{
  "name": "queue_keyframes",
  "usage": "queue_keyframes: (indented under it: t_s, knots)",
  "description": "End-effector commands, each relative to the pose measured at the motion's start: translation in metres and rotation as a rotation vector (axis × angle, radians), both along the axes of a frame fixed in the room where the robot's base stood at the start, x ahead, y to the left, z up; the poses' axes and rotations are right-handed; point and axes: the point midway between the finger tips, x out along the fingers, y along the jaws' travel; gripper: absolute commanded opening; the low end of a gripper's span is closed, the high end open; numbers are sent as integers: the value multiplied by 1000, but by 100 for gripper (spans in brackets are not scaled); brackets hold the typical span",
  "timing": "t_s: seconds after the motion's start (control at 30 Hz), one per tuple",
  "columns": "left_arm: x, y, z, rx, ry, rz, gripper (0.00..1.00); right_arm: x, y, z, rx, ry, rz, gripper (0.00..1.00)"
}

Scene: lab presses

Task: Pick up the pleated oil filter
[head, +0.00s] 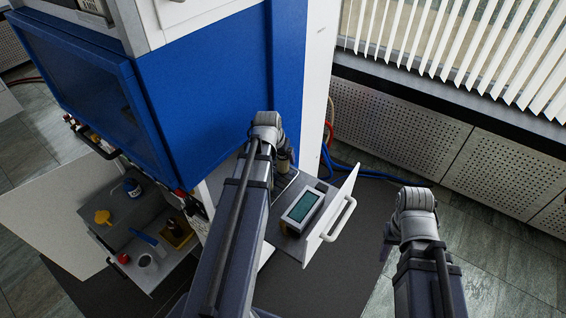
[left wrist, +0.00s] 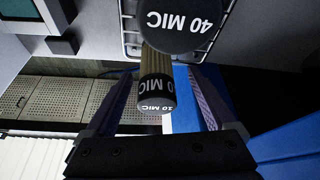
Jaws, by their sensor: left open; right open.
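My left gripper (left wrist: 158,80) is open, with one finger on each side of this filter in the picture. Contact is not visible. A larger, nearer black cap marked "40 MIC" (left wrist: 180,25) fills the top of that view. In the head view my left gripper (head: 284,160) is beside the blue press, partly hidden by my arm. Only a dark sliver of my right gripper (head: 388,240) shows beside its wrist, at the right.
A wire rack (left wrist: 132,40) shows behind the filters. A meter with a screen (head: 302,207) stands on a pull-out shelf whose white front has a handle (head: 338,220). The blue press (head: 205,90) rises at left. An open drawer (head: 115,245) holds small items. Floor is clear at right.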

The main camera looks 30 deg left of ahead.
Motion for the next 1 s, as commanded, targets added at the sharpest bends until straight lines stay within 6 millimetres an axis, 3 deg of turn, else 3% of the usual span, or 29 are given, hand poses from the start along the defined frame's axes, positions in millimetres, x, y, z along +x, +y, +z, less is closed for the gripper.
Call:
queue_keyframes:
  t_s: [0.4,0.73,1.0]
  knots:
    - [21,-2,-43,0,0,0,90,0,0,-43,0,0,-1,50]
    - [23,-2,-45,0,0,0,90,0,0,-45,0,0,-2,50]
    - [23,-2,-45,0,0,0,60,0,0,-45,0,0,-2,50]
